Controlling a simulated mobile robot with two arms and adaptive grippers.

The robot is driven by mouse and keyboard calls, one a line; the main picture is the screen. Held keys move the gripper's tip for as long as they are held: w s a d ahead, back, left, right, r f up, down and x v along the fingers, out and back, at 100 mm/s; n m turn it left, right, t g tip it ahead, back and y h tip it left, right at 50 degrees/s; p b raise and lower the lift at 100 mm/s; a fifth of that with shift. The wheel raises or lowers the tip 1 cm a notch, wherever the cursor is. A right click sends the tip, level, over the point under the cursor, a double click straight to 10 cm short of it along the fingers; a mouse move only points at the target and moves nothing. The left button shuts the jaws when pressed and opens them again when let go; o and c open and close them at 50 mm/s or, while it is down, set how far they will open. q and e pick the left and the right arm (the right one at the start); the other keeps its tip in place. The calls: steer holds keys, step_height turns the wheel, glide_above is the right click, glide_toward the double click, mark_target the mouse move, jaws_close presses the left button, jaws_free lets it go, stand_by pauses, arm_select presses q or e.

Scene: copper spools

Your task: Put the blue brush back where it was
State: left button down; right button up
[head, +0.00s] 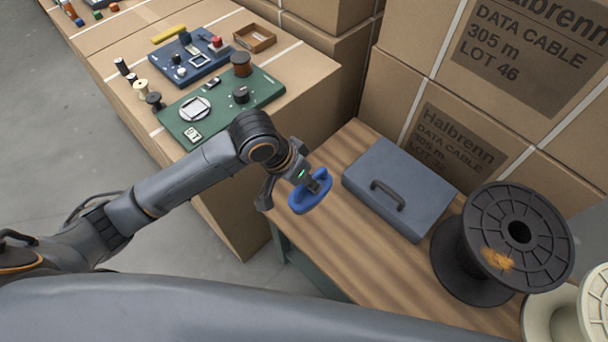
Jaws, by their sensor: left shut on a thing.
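The blue brush (306,197) is an oval blue piece at the end of my left arm in the head view. My left gripper (318,184) is shut on it and holds it over the near left part of the wooden bench (325,238). I cannot tell how far above the wood it is. The gripper covers part of the brush. My right gripper does not show in the head view.
A grey-blue case (402,185) with a dark handle lies on the bench, right of the brush. A large black spool (500,245) stands farther right. Stacked cartons (435,130) stand behind. A green board (260,90) lies on a carton at left.

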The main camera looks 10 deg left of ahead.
arm_select(q)
steer(key=shift+w+a+f+b, duration=0.15)
steer(key=shift+w+a+f, duration=0.55)
steer(key=shift+w+f, duration=1.05)
steer(key=shift+w+a+f+b, duration=0.15)
steer(key=shift+w+a+f, duration=0.6)
steer(key=shift+w+f, duration=1)
steer(key=shift+w+a+f+b, duration=0.15)
steer(key=shift+w+a+f, duration=0.55)
steer(key=shift+w+f, duration=1.05)
steer(key=shift+s+f, duration=0.4)
steer(key=shift+s, duration=0.1)
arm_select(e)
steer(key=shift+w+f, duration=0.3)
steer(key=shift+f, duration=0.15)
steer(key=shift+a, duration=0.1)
arm_select(q)
steer(key=shift+f, duration=0.1)
steer(key=c, duration=1.3)
jaws_free()
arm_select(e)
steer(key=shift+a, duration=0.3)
